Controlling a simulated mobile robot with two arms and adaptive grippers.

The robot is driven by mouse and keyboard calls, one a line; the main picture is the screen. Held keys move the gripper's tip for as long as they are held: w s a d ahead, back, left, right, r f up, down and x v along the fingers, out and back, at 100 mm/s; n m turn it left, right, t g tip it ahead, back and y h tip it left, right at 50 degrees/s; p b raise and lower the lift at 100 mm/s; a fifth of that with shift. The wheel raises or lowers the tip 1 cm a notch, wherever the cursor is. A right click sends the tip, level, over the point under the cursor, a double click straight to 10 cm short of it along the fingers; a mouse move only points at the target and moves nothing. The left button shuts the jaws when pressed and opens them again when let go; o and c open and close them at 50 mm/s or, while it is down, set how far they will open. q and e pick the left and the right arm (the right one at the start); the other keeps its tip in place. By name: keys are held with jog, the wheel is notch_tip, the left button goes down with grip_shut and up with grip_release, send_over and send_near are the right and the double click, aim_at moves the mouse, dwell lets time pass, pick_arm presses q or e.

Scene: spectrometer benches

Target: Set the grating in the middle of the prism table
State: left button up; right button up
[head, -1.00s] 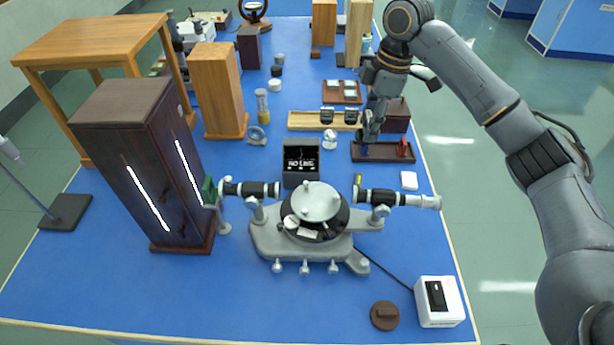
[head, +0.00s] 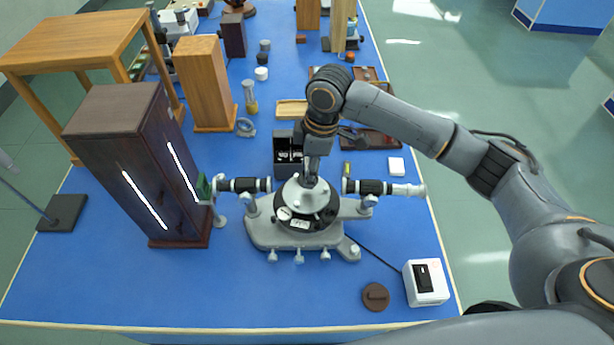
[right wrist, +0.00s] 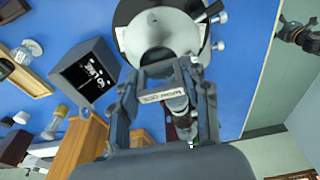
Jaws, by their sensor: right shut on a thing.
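The spectrometer stands mid-bench, with its round silver prism table (head: 322,207) on top of a black disc. My right gripper (head: 311,182) points down just above the prism table in the head view and hides part of it. In the right wrist view my right gripper (right wrist: 160,98) is shut on the grating (right wrist: 153,97), a small piece with a pale printed label between the fingers. The prism table (right wrist: 163,22) lies beyond the fingertips there. I cannot tell whether the grating touches it. My left gripper is not in view.
The telescope (head: 380,187) and the collimator (head: 243,185) flank the prism table closely. A black display box (head: 284,160) stands just behind it. A dark tall cabinet (head: 130,160) is at the left. A white box (head: 425,282) and brown disc (head: 375,296) sit at front right.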

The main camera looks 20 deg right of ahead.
jog(key=f+p, duration=0.1)
jog(key=f, duration=0.2)
jog(key=shift+s+a+f+p, duration=0.1)
jog(key=shift+s+a+p, duration=0.05)
jog(key=shift+a+p, duration=0.25)
jog(key=shift+f, duration=0.35)
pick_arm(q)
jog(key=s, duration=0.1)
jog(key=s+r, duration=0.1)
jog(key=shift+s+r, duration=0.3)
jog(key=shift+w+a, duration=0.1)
pick_arm(e)
jog(key=shift+f, duration=0.1)
jog(key=o, duration=1.2)
pick_arm(q)
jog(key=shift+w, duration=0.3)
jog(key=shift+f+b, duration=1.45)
jog(key=shift+b, duration=0.1)
pick_arm(e)
jog(key=shift+s+d+r, duration=0.1)
jog(key=shift+d+r, duration=0.2)
jog(key=shift+r, duration=1.7)
jog(key=shift+s+d+r, duration=0.1)
jog(key=shift+d+r, duration=0.2)
jog(key=shift+r, duration=1.75)
jog(key=shift+s+d+r, duration=0.1)
jog(key=shift+d+r, duration=0.2)
jog(key=shift+r, duration=1.7)
